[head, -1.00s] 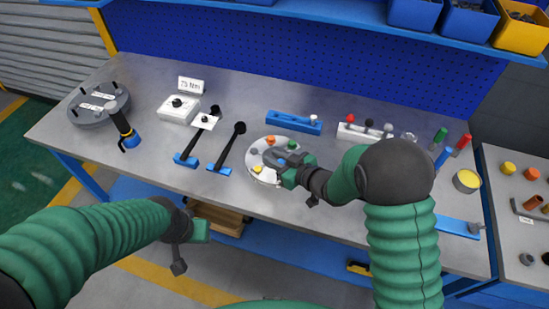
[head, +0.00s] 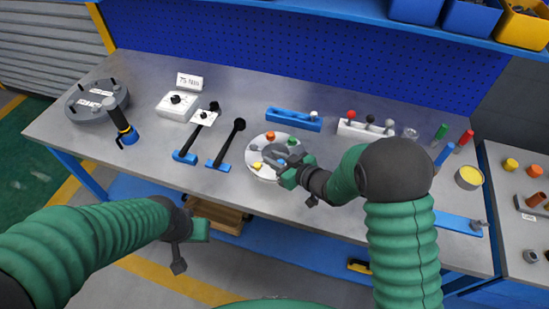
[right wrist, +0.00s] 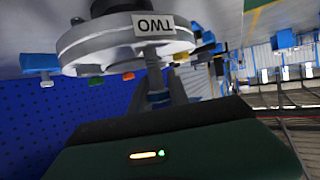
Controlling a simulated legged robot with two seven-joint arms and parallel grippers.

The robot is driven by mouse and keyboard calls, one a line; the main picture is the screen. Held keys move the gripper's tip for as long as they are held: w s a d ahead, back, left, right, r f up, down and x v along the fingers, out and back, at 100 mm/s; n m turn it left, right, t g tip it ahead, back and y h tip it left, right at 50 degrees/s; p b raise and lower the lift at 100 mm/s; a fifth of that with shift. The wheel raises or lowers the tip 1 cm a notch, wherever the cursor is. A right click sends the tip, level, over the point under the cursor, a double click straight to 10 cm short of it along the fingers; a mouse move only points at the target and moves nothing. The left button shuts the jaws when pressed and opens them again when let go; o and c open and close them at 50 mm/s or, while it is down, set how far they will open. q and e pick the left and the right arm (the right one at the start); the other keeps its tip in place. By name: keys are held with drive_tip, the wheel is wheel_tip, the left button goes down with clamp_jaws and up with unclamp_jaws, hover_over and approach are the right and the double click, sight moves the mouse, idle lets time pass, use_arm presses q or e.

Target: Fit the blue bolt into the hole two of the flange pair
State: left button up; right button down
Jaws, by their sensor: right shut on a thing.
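The flange pair (head: 254,173) is a pale round double disc on the bench, with orange, green and yellow bolt heads on it. My right gripper (head: 277,155) is over the disc. In the right wrist view, which is upside down, the right gripper (right wrist: 160,88) is shut on the blue bolt (right wrist: 158,97). The bolt's grey shank points at the flange rim (right wrist: 85,48), beside the label TWO (right wrist: 154,24). I cannot tell whether the shank is in the hole. My left gripper (head: 190,240) hangs in front of the bench; its opening is unclear.
Two black-handled wrenches (head: 228,143) lie left of the flange pair. A blue rack (head: 293,119) and a white rack (head: 365,130) with coloured knobs stand behind it. A grey round part (head: 98,100) is at the far left. Bare bench lies in front of the wrenches.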

drive_tip(key=shift+f+b, duration=0.9)
drive_tip(key=shift+f, duration=0.3)
drive_tip(key=c, duration=1.2)
unclamp_jaws()
drive_tip(key=shift+o, duration=0.2)
drive_tip(key=shift+s, duration=0.1)
drive_tip(key=shift+s, duration=0.15)
drive_tip(key=v, duration=1.6)
drive_tip(key=shift+d+r+p, duration=0.2)
drive_tip(key=shift+d+p, duration=0.1)
drive_tip(key=shift+d, duration=0.05)
